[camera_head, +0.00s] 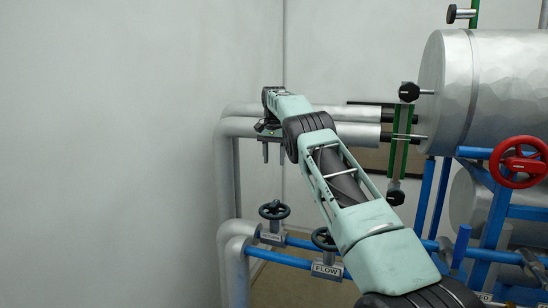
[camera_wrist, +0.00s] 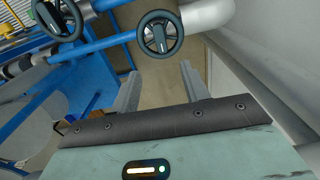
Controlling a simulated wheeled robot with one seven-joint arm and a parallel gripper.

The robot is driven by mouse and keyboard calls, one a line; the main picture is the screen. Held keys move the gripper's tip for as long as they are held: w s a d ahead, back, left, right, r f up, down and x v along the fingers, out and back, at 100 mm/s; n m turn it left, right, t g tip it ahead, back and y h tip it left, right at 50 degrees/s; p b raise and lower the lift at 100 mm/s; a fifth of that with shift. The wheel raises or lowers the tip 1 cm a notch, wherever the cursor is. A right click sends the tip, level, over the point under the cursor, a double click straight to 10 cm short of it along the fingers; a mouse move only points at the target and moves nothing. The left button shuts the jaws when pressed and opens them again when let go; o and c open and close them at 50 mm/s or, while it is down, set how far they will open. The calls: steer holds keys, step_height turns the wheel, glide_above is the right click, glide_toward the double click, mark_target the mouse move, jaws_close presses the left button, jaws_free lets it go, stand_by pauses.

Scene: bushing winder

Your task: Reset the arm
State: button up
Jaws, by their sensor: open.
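My arm, pale green with black joints, reaches from the bottom right of the head view up to the middle. My gripper (camera_head: 273,152) hangs at its far end in front of the silver pipes, with its two grey fingers pointing down. In the wrist view my gripper (camera_wrist: 160,85) shows its two fingers spread apart with nothing between them. Beyond the fingers lie the floor and a black handwheel (camera_wrist: 160,34). The gripper appears apart from the pipes and valves.
Silver pipes (camera_head: 228,180) run beside and behind the gripper. Black handwheels (camera_head: 274,210) sit on blue pipes below it. A red handwheel (camera_head: 518,161) and a large silver tank (camera_head: 490,85) stand at the right. The left side, before the grey wall (camera_head: 110,150), looks clear.

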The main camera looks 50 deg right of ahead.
stand_by(0.4)
steer(key=w+a+n+y+b, duration=0.1)
steer(key=a+n, duration=0.2)
steer(key=a, duration=0.9)
steer(key=w+a+n+y, duration=0.1)
steer(key=w+a+n, duration=0.15)
steer(key=a, duration=0.95)
steer(key=s+a+f+n+b, duration=0.15)
steer(key=s+a, duration=0.25)
steer(key=a, duration=0.5)
steer(key=s+a+f+n, duration=0.1)
steer(key=s+a+n, duration=0.25)
steer(key=a, duration=0.55)
steer(key=s+a+f+n, duration=0.3)
steer(key=s+a+n, duration=0.2)
steer(key=s+a, duration=0.9)
steer(key=s+f+n, duration=0.3)
steer(key=s, duration=0.8)
steer(key=s+d+f+n+h+b, duration=0.1)
steer(key=s+f+n, duration=0.2)
steer(key=s, duration=0.8)
steer(key=shift+s+f, duration=0.2)
steer(key=shift+f, duration=0.35)
